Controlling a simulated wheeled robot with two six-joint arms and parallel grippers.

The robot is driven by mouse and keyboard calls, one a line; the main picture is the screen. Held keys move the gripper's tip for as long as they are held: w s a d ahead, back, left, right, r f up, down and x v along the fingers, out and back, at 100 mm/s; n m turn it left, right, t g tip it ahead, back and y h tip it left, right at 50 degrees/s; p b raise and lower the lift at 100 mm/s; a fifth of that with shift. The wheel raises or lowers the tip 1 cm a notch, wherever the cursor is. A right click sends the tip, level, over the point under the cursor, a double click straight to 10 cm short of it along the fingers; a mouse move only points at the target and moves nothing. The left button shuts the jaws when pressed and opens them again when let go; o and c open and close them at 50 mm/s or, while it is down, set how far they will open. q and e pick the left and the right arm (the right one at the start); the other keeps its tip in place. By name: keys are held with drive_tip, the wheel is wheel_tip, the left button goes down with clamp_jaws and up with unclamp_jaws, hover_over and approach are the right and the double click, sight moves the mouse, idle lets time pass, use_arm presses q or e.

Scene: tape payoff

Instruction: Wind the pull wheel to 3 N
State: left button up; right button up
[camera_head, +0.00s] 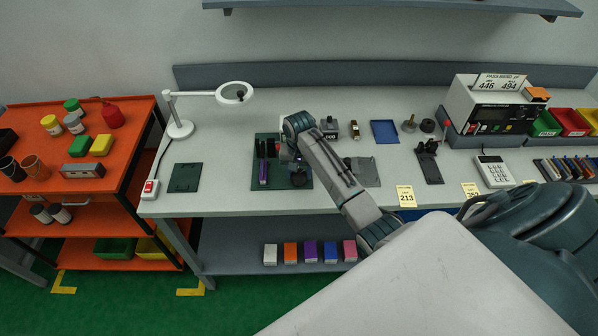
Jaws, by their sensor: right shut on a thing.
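A dark green mat (265,183) on the bench carries the small tape payoff setup. A dark upright holder with a purple strip (263,173) stands on its left part. My right arm reaches in from the lower right and over the mat. My right gripper (288,153) is small and pale here, low over the mat, shut at the pull wheel; the arm hides most of the contact. A dark round part (298,179) shows just below it. A small box with a digit display (329,134) stands behind the forearm; its reading is too small to be sure of. My left gripper is out of view.
A grey plate (366,172) lies right of my forearm, with a blue tray (384,132) behind it. A magnifier lamp (180,128) and dark green pad (186,177) are left. Bench between lamp and mat is clear.

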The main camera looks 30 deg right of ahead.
sight(299, 173)
idle(0.4)
drive_tip(key=o, duration=1)
drive_tip(key=shift+r, duration=0.1)
wheel_tip(299, 173, up, 7)
drive_tip(key=b, duration=0.2)
drive_tip(key=shift+b, duration=0.4)
wheel_tip(299, 173, up, 4)
drive_tip(key=p, duration=0.2)
drive_tip(key=shift+p, duration=0.4)
drive_tip(key=shift+f, duration=0.2)
